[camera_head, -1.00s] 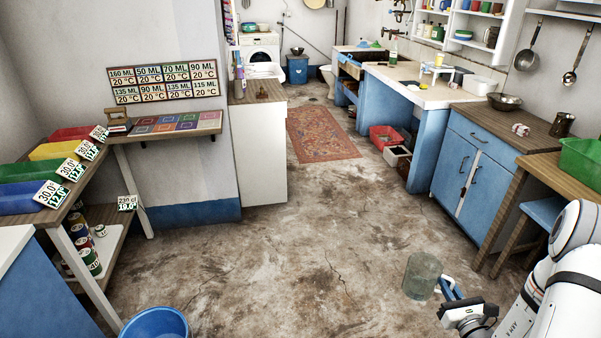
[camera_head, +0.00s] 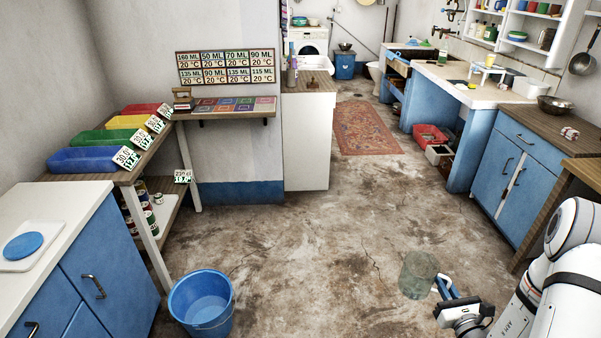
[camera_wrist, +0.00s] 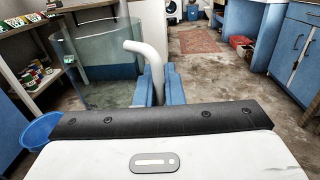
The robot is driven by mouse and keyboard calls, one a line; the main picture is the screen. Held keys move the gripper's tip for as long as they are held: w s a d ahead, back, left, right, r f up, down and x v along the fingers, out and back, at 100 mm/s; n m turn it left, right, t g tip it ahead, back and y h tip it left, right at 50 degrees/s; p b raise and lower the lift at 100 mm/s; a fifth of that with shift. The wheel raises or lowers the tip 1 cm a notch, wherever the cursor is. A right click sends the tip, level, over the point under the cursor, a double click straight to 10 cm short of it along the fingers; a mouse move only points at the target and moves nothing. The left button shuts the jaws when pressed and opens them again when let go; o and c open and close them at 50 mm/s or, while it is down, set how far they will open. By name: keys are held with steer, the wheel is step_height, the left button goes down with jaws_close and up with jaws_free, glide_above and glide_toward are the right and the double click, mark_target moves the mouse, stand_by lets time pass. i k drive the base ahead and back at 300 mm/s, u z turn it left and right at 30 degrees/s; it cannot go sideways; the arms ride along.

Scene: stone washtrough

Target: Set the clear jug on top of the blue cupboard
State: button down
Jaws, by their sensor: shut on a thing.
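The clear jug (camera_head: 418,274) hangs upright over the floor at the lower right of the head view. In the wrist view the clear jug (camera_wrist: 98,65) fills the upper left, with a pale curved handle. My gripper (camera_head: 443,287) has its blue fingers shut on this handle; the gripper (camera_wrist: 158,88) shows the same in the wrist view. A blue cupboard (camera_head: 516,180) with a wooden top stands at the right, away from the jug. Another blue cupboard (camera_head: 105,265) with a white top stands at the lower left. I cannot tell which one the task names.
A metal bowl (camera_head: 555,105) and a small striped item (camera_head: 569,133) stand on the right cupboard's top. A round blue lid (camera_head: 23,246) lies on a white board on the left cupboard. A blue bucket (camera_head: 202,305) stands on the floor. The middle floor is clear.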

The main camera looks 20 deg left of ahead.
mark_target(69, 205)
steer(key=z, duration=0.45)
steer(key=i, duration=0.2)
steer(key=u, duration=3.05)
steer(key=i, duration=0.25)
steer(key=u, duration=0.2)
